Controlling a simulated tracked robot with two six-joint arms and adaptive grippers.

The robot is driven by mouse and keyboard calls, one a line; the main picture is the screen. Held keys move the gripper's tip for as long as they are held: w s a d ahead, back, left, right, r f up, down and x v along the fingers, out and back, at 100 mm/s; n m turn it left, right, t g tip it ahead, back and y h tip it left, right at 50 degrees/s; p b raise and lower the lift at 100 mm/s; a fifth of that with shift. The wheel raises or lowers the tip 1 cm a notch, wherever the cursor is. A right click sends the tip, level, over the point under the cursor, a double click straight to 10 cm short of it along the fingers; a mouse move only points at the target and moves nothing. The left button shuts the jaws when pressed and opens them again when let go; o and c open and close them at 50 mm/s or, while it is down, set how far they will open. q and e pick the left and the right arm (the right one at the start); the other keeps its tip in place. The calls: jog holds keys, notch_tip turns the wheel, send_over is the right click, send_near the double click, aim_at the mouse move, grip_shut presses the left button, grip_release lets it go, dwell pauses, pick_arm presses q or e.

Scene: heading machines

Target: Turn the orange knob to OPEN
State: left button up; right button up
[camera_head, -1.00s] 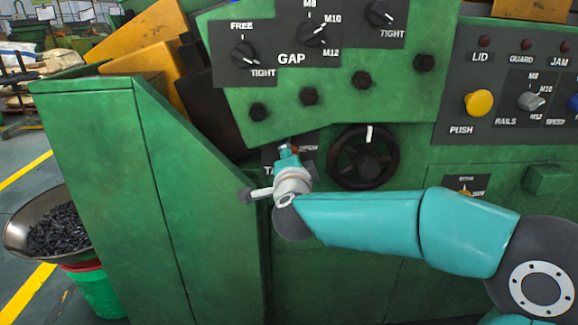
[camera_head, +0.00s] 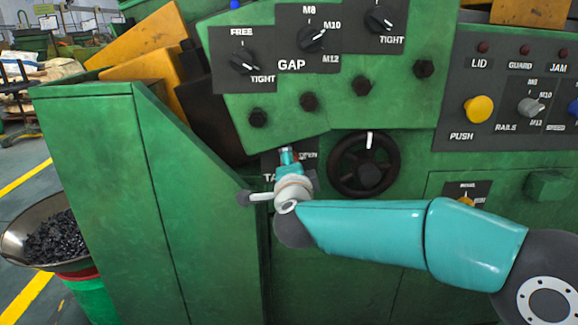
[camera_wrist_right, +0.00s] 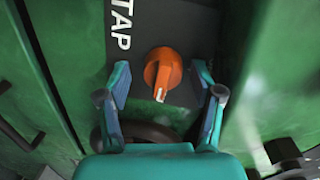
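The orange knob (camera_wrist_right: 163,72) shows in the right wrist view on a dark plate (camera_wrist_right: 158,17) lettered TAP. It has a white mark pointing toward the bottom of that picture, slightly left. My right gripper (camera_wrist_right: 162,84) is open, with one finger on each side of the knob and a gap on both sides. In the head view my right gripper (camera_head: 288,160) is in front of the TAP plate (camera_head: 270,176) and mostly hides the knob. The word OPEN (camera_head: 308,156) is partly visible at the plate's upper right. My left gripper is not in view.
A dark handwheel (camera_head: 364,165) is close to the right of the gripper. A green side panel (camera_head: 190,180) juts out on the left. Black bolts (camera_head: 309,101) and the GAP dials (camera_head: 312,39) are above. A yellow push button (camera_head: 479,109) is further right.

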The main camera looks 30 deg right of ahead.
jog(key=shift+r, duration=0.1)
jog(key=v, duration=1.2)
dwell(0.4)
